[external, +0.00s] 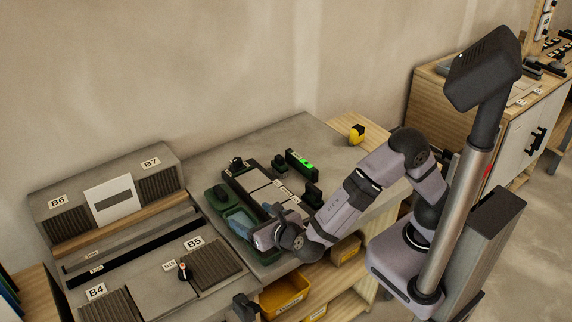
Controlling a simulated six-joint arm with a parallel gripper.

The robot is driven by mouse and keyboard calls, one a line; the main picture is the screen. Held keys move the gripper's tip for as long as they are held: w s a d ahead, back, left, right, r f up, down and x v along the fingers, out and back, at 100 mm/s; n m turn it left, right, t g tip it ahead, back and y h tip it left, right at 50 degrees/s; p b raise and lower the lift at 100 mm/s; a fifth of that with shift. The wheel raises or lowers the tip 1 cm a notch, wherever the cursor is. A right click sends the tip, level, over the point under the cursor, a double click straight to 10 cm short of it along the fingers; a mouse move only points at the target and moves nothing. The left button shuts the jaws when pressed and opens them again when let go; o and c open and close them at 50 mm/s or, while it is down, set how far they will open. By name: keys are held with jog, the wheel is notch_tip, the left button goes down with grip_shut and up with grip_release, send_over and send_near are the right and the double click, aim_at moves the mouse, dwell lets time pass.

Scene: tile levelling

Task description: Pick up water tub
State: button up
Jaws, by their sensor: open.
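The water tub (236,214) looks like a small green open container with a pale blue-green inside, on the grey worktop left of the tile panel. My gripper (258,227) is open and close to the tub's right side, low over the worktop. The wrist and gripper cover part of the tub. I cannot tell whether the fingers touch its rim.
A dark-edged tile panel (262,184) lies just behind my gripper. A level with a green light (300,163) and a yellow-black tool (357,133) sit farther back. Labelled grey blocks, including B5 (194,243), fill the left. A yellow bin (286,296) is below the front edge.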

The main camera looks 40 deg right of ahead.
aim_at(234, 217)
notch_tip(234, 217, down, 4)
jog(key=shift+r, duration=0.1)
jog(key=shift+x, duration=1)
jog(key=shift+a+f+p+x, duration=0.15)
jog(key=shift+p+x, duration=0.35)
jog(key=shift+x, duration=0.9)
jog(key=shift+a+f+p+x, duration=0.15)
jog(key=shift+p+x, duration=0.3)
jog(key=shift+x, duration=0.9)
jog(key=shift+s+d, duration=0.1)
jog(key=shift+s, duration=0.1)
jog(key=c, duration=1.2)
